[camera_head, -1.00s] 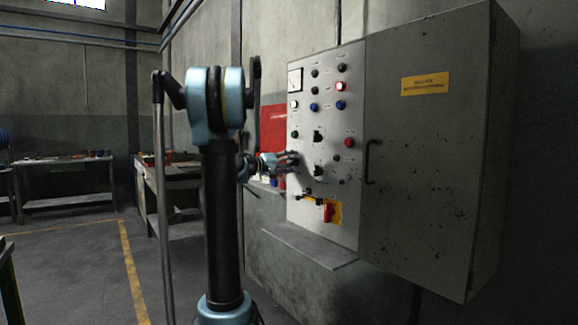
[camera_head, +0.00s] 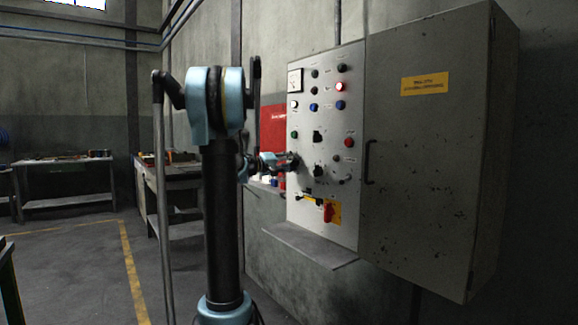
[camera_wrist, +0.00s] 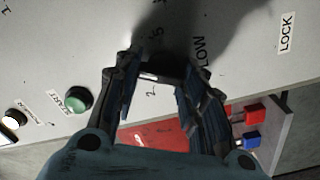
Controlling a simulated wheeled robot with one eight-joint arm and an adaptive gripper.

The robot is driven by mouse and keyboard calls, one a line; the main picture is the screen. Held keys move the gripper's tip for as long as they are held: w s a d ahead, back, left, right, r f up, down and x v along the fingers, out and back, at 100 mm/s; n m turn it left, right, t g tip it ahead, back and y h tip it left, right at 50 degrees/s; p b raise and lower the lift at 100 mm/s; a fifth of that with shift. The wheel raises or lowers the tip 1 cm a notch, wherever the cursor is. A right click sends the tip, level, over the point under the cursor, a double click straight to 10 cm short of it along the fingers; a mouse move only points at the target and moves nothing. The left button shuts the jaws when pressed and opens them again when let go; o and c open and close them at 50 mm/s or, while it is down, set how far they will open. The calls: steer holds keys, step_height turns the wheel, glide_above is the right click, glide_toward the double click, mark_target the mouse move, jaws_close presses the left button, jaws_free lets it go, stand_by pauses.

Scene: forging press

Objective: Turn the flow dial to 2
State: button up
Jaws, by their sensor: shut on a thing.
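The flow dial (camera_wrist: 165,70) is a dark knob on the grey panel in the wrist view, mostly hidden between the fingers and in shadow. A partly covered label ending in "LOW" stands to its right, and scale figures including a 2 and a 5 show around it. My gripper (camera_wrist: 163,72) is shut on the dial, with one finger on each side. In the head view my gripper (camera_head: 291,162) reaches the panel's left edge and covers the dial. Where the dial's pointer stands I cannot tell.
The grey control cabinet (camera_head: 430,150) carries several lamps and knobs. A green START button (camera_wrist: 79,99) sits left of the fingers in the wrist view. A red and yellow switch (camera_head: 329,211) is lower on the panel. A shelf (camera_head: 305,244) juts out below.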

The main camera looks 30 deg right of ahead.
steer(key=shift+w+a+f+n, duration=0.1)
steer(key=shift+n, duration=2.5)
steer(key=shift+w+d+f+n, duration=0.1)
steer(key=shift+f+n, duration=0.05)
steer(key=shift+n, duration=2.45)
steer(key=shift+a+f+n, duration=0.1)
steer(key=shift+n, duration=2.8)
steer(key=o, duration=1.1)
steer(key=shift+c, duration=0.2)
steer(key=a, duration=1.2)
steer(key=shift+s, duration=0.4)
